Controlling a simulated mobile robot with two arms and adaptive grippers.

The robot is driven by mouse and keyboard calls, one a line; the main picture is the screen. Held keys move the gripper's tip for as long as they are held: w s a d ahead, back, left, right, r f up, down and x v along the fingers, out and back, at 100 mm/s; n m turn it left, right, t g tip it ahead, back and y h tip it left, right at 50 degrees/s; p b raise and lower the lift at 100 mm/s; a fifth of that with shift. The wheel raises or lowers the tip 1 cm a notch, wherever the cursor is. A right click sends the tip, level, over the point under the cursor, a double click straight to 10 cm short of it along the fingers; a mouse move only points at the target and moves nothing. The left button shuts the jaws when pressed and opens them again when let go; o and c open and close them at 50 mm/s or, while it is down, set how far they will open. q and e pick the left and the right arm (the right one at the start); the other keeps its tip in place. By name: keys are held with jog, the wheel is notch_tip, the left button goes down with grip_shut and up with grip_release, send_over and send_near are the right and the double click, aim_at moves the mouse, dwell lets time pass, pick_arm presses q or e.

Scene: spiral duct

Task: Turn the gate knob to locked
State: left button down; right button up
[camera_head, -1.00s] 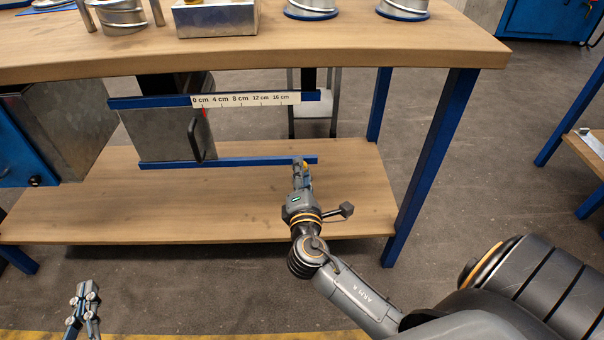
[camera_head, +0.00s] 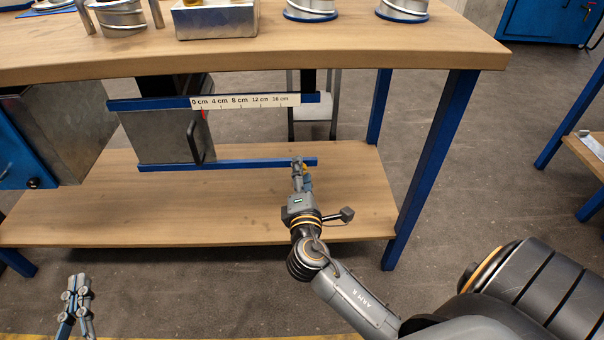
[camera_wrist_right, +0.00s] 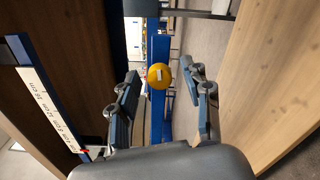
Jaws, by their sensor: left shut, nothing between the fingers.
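The round yellow knob (camera_wrist_right: 159,76) carries a pale mark and sits at a blue rail in the right wrist view. In the head view a bit of yellow (camera_head: 306,168) shows beside my right gripper (camera_head: 298,163), which hides most of it. In the wrist view my right gripper (camera_wrist_right: 165,98) is open, with the knob between its fingers in the picture; contact cannot be told. The metal gate (camera_head: 165,135) with a black handle (camera_head: 194,142) stands between two blue rails, its red pointer near 0 cm. My left gripper (camera_head: 77,282) is shut and empty at the lower left.
The workbench top (camera_head: 300,50) overhangs the gate. A wooden lower shelf (camera_head: 345,205) lies below the rails and is mostly clear. A blue bench leg (camera_head: 430,165) stands to the right. A scale strip (camera_head: 245,101) is on the upper rail.

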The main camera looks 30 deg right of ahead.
jog(key=v, duration=1.2)
dwell(0.4)
